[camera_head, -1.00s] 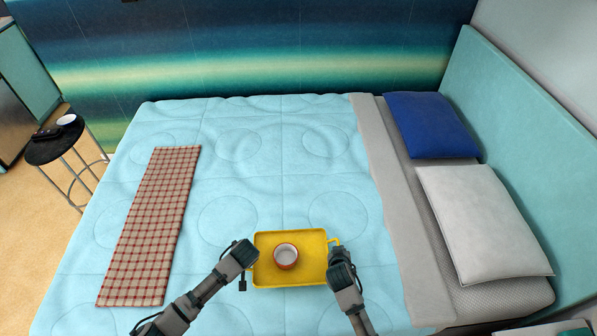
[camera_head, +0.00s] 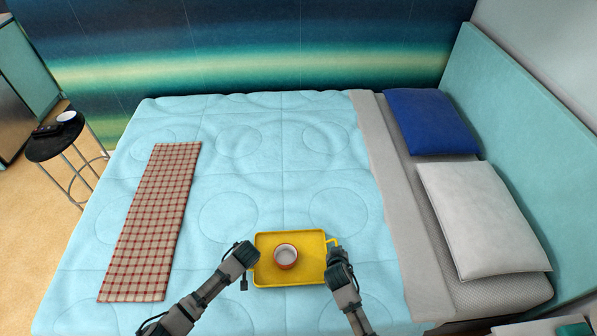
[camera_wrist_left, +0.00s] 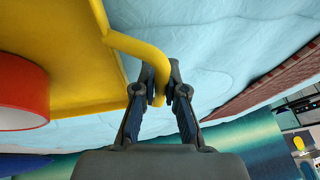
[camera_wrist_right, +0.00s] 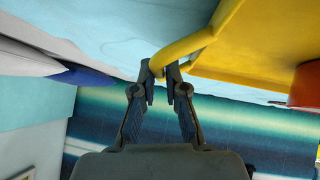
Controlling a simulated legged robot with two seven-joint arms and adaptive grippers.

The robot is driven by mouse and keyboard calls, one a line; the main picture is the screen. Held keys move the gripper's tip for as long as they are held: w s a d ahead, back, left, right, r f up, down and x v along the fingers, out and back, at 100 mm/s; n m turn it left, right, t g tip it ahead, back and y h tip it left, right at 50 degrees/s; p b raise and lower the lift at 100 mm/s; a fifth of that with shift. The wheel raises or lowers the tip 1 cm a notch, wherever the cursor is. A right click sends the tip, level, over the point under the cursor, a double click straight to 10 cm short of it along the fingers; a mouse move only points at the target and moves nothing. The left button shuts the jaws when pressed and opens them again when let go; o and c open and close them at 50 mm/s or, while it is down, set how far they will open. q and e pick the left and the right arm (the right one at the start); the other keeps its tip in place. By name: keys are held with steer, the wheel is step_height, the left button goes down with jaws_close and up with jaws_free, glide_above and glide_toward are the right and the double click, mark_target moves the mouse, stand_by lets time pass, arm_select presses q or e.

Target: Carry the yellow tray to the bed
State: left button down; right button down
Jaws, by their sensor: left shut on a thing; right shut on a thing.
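The yellow tray (camera_head: 307,243) is level in front of me over the near part of the bed (camera_head: 255,170). I cannot tell whether it touches the blue cover. A red cup with a white inside (camera_head: 286,257) stands upright on the tray, left of its middle. My left gripper (camera_head: 247,252) is shut on the tray's left handle, seen close in the left wrist view (camera_wrist_left: 158,90). My right gripper (camera_head: 336,255) is shut on the right handle, seen in the right wrist view (camera_wrist_right: 160,75). The gripper hides most of the left handle in the head view.
A checked runner (camera_head: 152,225) lies on the bed to the left. A blue pillow (camera_head: 431,122) and a white pillow (camera_head: 482,220) lie at right by the headboard (camera_head: 530,130). A black stool (camera_head: 55,147) with a bowl stands at far left. The middle of the bed is clear.

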arm_select(q)
steer(key=shift+d+f, duration=0.2)
steer(key=shift+f, duration=0.05)
arm_select(e)
steer(key=shift+a+f, duration=0.2)
steer(key=shift+a, duration=0.25)
arm_select(q)
steer(key=c, duration=1.6)
jaws_free()
steer(key=shift+a+f, duration=0.1)
steer(key=shift+f, duration=0.1)
steer(key=shift+c, duration=0.2)
arm_select(e)
steer(key=c, duration=1.6)
jaws_free()
steer(key=shift+a+f, duration=0.1)
steer(key=shift+f, duration=0.05)
arm_select(q)
steer(key=o, duration=0.4)
steer(key=shift+a, duration=0.2)
arm_select(e)
steer(key=o, duration=0.4)
arm_select(q)
steer(key=shift+d, duration=0.15)
arm_select(e)
steer(key=shift+d, duration=0.45)
arm_select(q)
steer(key=shift+r, duration=0.1)
